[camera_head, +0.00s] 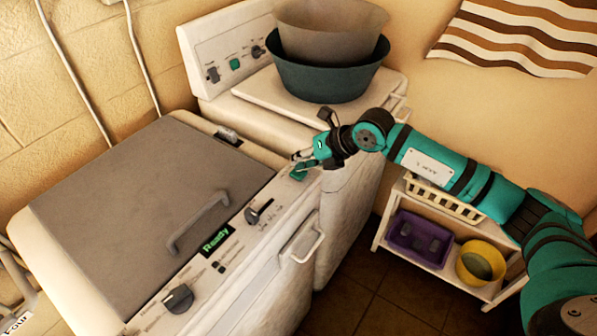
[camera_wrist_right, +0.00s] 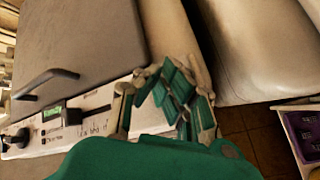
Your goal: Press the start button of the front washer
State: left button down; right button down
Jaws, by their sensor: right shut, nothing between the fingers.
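The front washer (camera_head: 140,200) is the white top-loader with a grey lid at the left in the head view. Its panel shows a green "Ready" display (camera_head: 215,240), dark knobs and small dark buttons (camera_head: 220,267). My right gripper (camera_head: 304,164) is shut and empty at the panel's far right end. A small green patch shows at its fingertips; I cannot tell whether this is the start button or a finger pad, or whether they touch. In the right wrist view, the fingers (camera_wrist_right: 150,85) cover that end of the panel (camera_wrist_right: 90,122). My left gripper is not in view.
A second washer (camera_head: 213,62) stands behind, with a green button (camera_head: 235,64) and stacked basins (camera_head: 330,75) on top. A white shelf (camera_head: 380,235) with a purple crate (camera_head: 420,240) and yellow bucket (camera_head: 482,265) stands at right. Tiled floor is clear in front.

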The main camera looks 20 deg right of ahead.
jog(key=shift+f+b, duration=0.4)
jog(key=shift+f, duration=0.1)
jog(key=shift+r, duration=0.15)
dwell(0.8)
jog(key=shift+r+p, duration=0.5)
jog(key=shift+r, duration=0.3)
